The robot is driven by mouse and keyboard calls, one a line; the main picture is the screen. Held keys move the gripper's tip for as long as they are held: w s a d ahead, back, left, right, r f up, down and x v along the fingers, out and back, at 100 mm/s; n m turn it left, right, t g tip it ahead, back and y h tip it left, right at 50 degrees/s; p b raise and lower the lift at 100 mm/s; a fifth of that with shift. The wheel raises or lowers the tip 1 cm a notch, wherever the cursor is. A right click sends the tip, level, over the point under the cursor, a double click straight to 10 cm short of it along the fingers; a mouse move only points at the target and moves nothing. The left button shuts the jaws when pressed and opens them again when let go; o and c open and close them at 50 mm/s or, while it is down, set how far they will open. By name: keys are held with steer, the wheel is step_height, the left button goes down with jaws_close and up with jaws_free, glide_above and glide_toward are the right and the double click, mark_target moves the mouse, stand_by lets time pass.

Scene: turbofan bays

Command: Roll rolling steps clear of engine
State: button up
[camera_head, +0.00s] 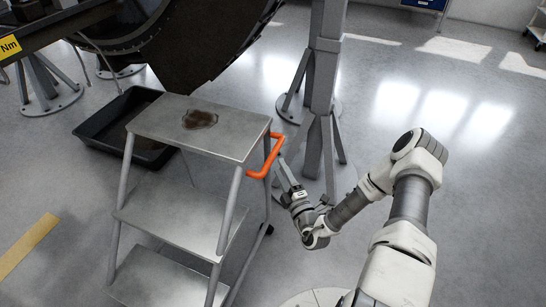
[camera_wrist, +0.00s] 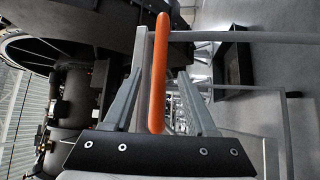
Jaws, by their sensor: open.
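The grey metal rolling steps (camera_head: 188,132) stand upright on the floor at centre left in the head view, with a brown stain (camera_head: 199,119) on the top platform. An orange handle (camera_head: 264,160) is fixed to their right side. My gripper (camera_head: 283,162) is open just right of the handle. In the wrist view the handle (camera_wrist: 157,85) runs between the two spread fingers of my gripper (camera_wrist: 159,73), with gaps on both sides. The dark engine (camera_head: 195,45) hangs behind and above the steps; it also shows at left in the wrist view (camera_wrist: 55,30).
A black drip tray (camera_head: 88,131) lies on the floor behind the steps. A grey stand post (camera_head: 325,75) with splayed feet rises right of them. Yellow floor tape (camera_head: 28,246) lies at left. The floor at right is mostly clear, with a trolley (camera_head: 537,35) at the far edge.

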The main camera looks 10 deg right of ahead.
mark_target(273, 155)
steer(key=b+x, duration=0.1)
steer(key=x, duration=0.6)
jaws_close()
stand_by(1.3)
